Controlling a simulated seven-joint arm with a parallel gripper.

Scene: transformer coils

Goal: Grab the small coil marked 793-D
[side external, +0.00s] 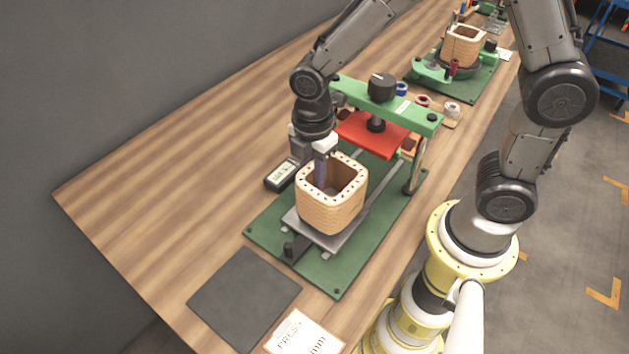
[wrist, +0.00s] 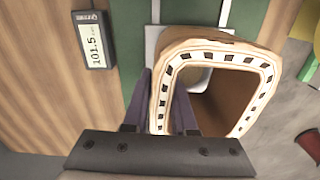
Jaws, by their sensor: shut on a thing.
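A tan, hollow, rounded-square coil (side external: 332,212) with dark slots around its top rim stands upright on a grey metal plate of the press fixture. It also shows in the wrist view (wrist: 238,92), where I look down into its opening. No marking such as 793-D is readable on it. My gripper (side external: 313,170) points down at the coil's far-left wall. In the wrist view its dark fingers (wrist: 163,108) straddle that wall, one inside the opening and one outside. The jaws are shut on the wall. The fingertips are partly hidden by the coil.
The press's green crossbar (side external: 400,106) and red plate (side external: 372,134) stand just behind the coil. A digital readout (wrist: 95,40) shows 101.5. A dark mat (side external: 244,298) and a PRESS sign (side external: 304,335) lie in front. Another coil (side external: 463,46) sits at a farther station. The left tabletop is clear.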

